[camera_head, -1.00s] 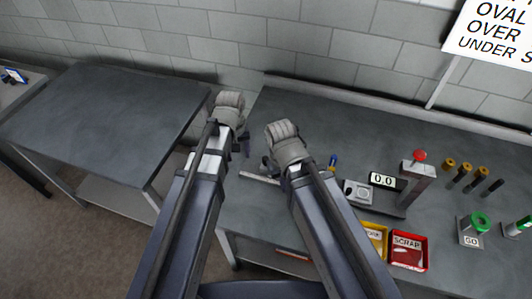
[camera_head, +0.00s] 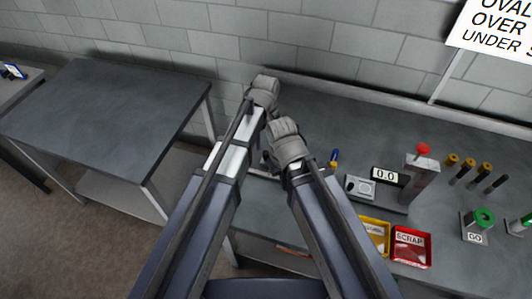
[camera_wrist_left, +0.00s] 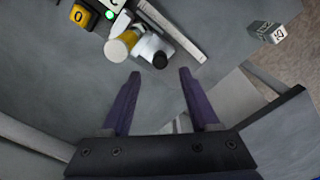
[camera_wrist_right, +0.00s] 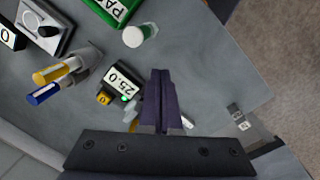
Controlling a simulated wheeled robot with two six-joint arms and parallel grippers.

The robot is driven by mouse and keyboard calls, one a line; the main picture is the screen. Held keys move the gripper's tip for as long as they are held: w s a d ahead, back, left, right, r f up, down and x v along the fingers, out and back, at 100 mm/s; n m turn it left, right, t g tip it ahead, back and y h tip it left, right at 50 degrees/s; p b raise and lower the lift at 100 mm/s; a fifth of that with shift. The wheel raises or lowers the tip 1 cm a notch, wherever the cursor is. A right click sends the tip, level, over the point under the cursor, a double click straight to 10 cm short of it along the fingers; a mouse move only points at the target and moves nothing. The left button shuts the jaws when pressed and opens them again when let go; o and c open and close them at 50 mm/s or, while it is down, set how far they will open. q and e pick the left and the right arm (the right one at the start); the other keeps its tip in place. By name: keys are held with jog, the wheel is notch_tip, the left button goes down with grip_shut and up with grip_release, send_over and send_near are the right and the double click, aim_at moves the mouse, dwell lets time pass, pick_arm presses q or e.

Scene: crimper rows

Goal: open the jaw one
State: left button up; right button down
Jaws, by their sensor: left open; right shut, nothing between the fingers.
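A measuring device with a display reading 25.0 (camera_wrist_right: 120,83), a yellow button (camera_wrist_right: 103,98) and a green light lies on the bench in the right wrist view. The left wrist view shows its yellow button (camera_wrist_left: 80,16) at the top left. Beside it there are a yellow-and-white cylinder (camera_wrist_left: 121,46), a white piece with a dark end (camera_wrist_left: 152,50) and a long grey bar (camera_wrist_left: 172,29). My left gripper (camera_wrist_left: 159,74) is open and empty, just short of these parts. My right gripper (camera_wrist_right: 160,72) is shut and empty beside the display. In the head view my arms mostly hide the device.
A post with a red knob (camera_head: 422,150), a 0.0 display (camera_head: 385,176), a yellow bin (camera_head: 376,232) and a red SCRAP bin (camera_head: 411,246) stand right of my arms. A marked cube (camera_wrist_left: 268,32) sits near the bench edge. The left table (camera_head: 100,110) is bare.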

aim_at(266, 153)
pick_arm(q)
notch_tip(266, 153, down, 6)
jog(key=b, duration=0.4)
jog(key=shift+r+b, duration=0.1)
jog(key=shift+b, duration=0.3)
jog(key=shift+r, duration=0.1)
grip_shut()
dwell(0.8)
